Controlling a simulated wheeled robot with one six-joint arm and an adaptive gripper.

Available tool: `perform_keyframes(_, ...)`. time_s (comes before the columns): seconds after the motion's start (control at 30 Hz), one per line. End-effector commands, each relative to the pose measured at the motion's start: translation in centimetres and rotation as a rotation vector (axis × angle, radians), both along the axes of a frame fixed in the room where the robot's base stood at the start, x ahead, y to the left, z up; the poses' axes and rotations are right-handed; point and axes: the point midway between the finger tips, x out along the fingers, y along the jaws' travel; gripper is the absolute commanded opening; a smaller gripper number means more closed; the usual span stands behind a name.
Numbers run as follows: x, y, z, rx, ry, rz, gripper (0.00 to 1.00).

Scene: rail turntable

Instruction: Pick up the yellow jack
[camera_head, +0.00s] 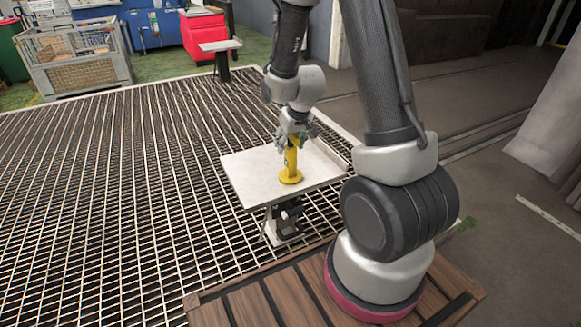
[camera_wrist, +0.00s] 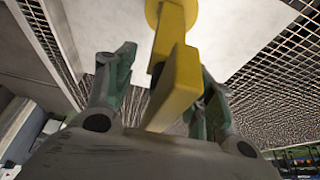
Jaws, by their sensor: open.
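The yellow jack (camera_head: 291,165) stands upright on a white table (camera_head: 245,172), its round base flat on the top. My gripper (camera_head: 296,135) is above it, pointing down, with its fingers at the jack's upper end. In the wrist view the jack (camera_wrist: 182,75) runs between the two green-grey fingers of my gripper (camera_wrist: 160,95). The fingers stand apart on either side of it, with visible gaps. Part of the jack's top is hidden by the gripper in the head view.
The table stands on a metal grating floor (camera_head: 110,200). A wire crate (camera_head: 80,65), a red cabinet (camera_head: 203,35) and a small stand (camera_head: 221,46) are at the back. My arm covers the right side. The grating left of the table is clear.

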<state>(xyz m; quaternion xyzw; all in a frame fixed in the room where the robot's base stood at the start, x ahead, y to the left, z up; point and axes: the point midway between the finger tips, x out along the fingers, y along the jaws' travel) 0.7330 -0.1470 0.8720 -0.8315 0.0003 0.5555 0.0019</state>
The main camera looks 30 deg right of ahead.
Motion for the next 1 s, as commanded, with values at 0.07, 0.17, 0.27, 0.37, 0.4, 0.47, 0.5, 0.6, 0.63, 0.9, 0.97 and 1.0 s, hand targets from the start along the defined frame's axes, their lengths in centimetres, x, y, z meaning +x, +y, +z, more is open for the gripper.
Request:
perform_keyframes(0.07,0.26,0.04,-0.84,0.0,0.003,0.0,0.54)
perform_keyframes(0.17,0.46,0.05,-1.24,0.0,0.001,0.001,0.54)
perform_keyframes(0.27,0.49,0.05,-1.23,0.0,0.0,0.001,0.54)
perform_keyframes(0.37,0.47,0.05,-1.21,0.0,0.0,0.001,0.52)
perform_keyframes(0.4,0.47,0.05,-1.2,0.0,0.0,0.001,0.44)
perform_keyframes(0.47,0.45,0.05,-1.2,0.0,0.001,0.001,0.34)
perform_keyframes(0.5,0.45,0.05,-1.2,0.0,0.001,0.001,0.26)
perform_keyframes(0.6,0.45,0.05,-1.19,0.0,0.001,0.001,0.08)
perform_keyframes(0.63,0.45,0.05,-1.19,0.0,0.001,0.001,0.03)
perform_keyframes(0.9,0.5,0.06,-1.13,0.0,-0.001,0.001,0.0)
perform_keyframes(0.97,0.5,0.06,-1.13,0.0,-0.001,0.001,0.0)
perform_keyframes(1.0,0.5,0.06,-1.13,0.0,-0.001,0.001,0.0)
